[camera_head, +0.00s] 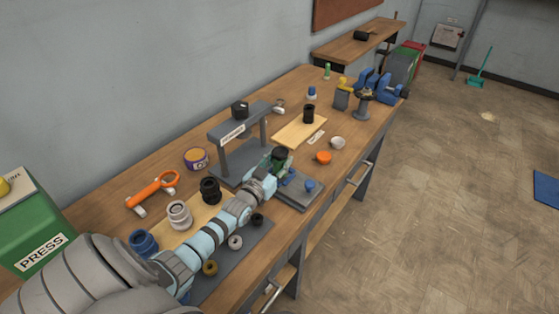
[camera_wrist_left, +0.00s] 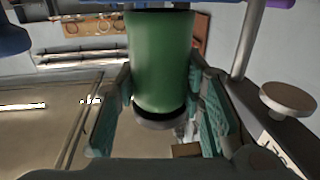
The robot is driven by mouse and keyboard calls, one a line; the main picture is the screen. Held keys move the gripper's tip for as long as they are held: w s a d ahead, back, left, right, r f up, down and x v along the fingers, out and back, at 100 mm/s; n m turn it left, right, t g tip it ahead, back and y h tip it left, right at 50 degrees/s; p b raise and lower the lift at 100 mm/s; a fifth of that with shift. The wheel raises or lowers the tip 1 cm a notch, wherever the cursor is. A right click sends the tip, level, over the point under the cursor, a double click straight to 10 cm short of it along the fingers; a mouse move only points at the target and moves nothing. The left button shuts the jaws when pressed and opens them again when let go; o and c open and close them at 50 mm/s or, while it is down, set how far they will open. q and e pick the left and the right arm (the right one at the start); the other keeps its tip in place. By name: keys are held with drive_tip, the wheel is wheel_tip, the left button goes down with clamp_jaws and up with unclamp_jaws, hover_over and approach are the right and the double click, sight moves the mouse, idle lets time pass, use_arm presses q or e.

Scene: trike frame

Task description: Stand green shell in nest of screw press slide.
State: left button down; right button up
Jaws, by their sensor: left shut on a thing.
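My left gripper (camera_head: 277,167) is over the front part of the screw press (camera_head: 240,131), at the grey slide (camera_head: 299,197). It is shut on the green shell (camera_wrist_left: 160,62). My right gripper is not in view.
An orange part (camera_head: 323,157) and a pale ring (camera_head: 338,142) lie right of the press. A wooden board (camera_head: 298,132) bears a black cylinder. Several rings and couplings lie near my left arm. A blue vise (camera_head: 380,88) stands at the far end.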

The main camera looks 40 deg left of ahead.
sight(277, 166)
use_arm(q)
drive_tip(key=shift+f+b, duration=0.45)
drive_tip(key=shift+f, duration=0.05)
idle(0.3)
drive_tip(key=c, duration=1)
unclamp_jaws()
drive_tip(key=shift+s, duration=0.1)
drive_tip(key=s, duration=0.5)
drive_tip(key=s+d, duration=0.1)
drive_tip(key=s, duration=0.1)
drive_tip(key=shift+s+d+r, duration=0.1)
drive_tip(key=shift+s, duration=0.1)
drive_tip(key=shift+w, duration=0.1)
